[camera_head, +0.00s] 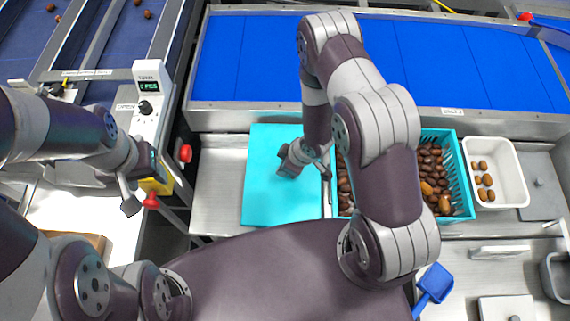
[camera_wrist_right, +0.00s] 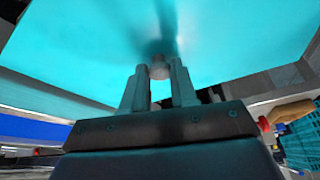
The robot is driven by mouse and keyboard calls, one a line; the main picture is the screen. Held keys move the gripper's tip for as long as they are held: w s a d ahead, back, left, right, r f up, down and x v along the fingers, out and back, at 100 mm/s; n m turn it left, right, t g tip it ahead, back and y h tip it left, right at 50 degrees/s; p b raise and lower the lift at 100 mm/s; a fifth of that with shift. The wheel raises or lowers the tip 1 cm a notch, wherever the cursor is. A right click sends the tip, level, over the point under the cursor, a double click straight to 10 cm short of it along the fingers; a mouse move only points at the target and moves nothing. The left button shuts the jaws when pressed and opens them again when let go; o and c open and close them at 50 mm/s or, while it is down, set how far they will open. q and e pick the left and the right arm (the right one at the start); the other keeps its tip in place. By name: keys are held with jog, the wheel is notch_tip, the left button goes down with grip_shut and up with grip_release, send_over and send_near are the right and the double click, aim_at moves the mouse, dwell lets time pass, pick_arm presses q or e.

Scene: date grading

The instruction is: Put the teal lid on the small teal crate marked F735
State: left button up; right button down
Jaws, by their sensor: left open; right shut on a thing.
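The teal lid (camera_head: 262,200) is a flat bright panel left of the teal crate, over the steel counter; it fills much of the right wrist view (camera_wrist_right: 80,50). My right gripper (camera_head: 306,160) is shut on the lid's small knob (camera_wrist_right: 160,71). A teal slatted crate (camera_head: 464,178) holding brown dates stands right of the lid, partly hidden by my right arm. I cannot read any F735 mark, and cannot tell what lies under the lid. My left gripper (camera_head: 143,190) is open and empty at the left, near the counting device.
A white tray (camera_head: 523,186) with several dates stands right of the crate. A blue conveyor (camera_head: 250,60) runs behind. A blue scoop (camera_head: 434,283) lies in front. Bare steel (camera_head: 218,190) shows left of the lid.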

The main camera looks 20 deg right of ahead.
jog(key=shift+f+b, duration=0.4)
jog(key=shift+f, duration=0.1)
dwell(0.4)
jog(key=shift+c, duration=2)
grip_release()
jog(key=shift+r, duration=0.1)
notch_tip(320, 180, up, 7)
jog(key=p, duration=0.6)
